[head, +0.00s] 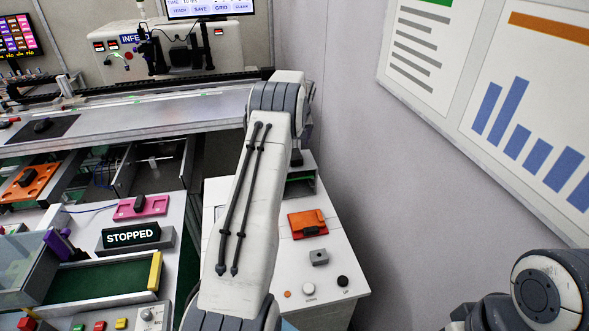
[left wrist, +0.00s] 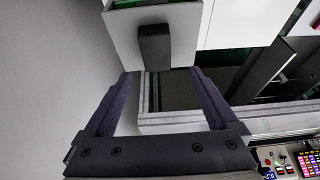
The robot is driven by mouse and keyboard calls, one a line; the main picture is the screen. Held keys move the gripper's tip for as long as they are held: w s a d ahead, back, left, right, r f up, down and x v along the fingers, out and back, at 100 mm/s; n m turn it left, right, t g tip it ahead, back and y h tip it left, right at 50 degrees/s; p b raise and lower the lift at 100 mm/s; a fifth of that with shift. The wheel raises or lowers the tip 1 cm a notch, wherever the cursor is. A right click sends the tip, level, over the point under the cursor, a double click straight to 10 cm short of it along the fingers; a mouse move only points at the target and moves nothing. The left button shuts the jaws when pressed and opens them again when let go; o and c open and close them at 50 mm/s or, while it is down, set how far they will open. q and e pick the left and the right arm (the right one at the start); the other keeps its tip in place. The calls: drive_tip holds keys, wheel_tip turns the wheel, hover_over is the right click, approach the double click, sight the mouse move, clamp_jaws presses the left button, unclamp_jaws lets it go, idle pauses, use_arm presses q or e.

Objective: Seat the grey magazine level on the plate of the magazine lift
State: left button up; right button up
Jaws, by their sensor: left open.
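In the left wrist view my left gripper (left wrist: 160,74) is open, its two dark fingers apart with nothing between the tips. Just beyond them is a pale grey box with a dark handle (left wrist: 155,44) and some green at its top edge, which looks like the magazine (left wrist: 186,22). In the head view a pale box with green inside (head: 304,184) shows at the far end of the white cabinet (head: 335,270), partly hidden by my left arm. I cannot tell the lift plate or whether the box is level. My right gripper is out of view.
A grey wall (head: 350,120) stands close on the right. At left are a STOPPED sign (head: 131,237) and a conveyor bench (head: 150,110).

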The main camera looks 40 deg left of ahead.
use_arm(q)
drive_tip(key=shift+w+a+f, duration=0.2)
drive_tip(key=shift+f, duration=0.4)
drive_tip(key=shift+w+f+p, duration=0.1)
drive_tip(key=shift+f+p, duration=0.25)
drive_tip(key=shift+p, duration=0.15)
drive_tip(key=p+x, duration=0.2)
drive_tip(key=x, duration=0.1)
drive_tip(key=shift+d+f, duration=0.15)
drive_tip(key=shift+f, duration=0.05)
drive_tip(key=shift+w+f, duration=0.2)
drive_tip(key=shift+f, duration=0.35)
clamp_jaws()
drive_tip(key=shift+a+r, duration=0.15)
drive_tip(key=shift+a, duration=0.05)
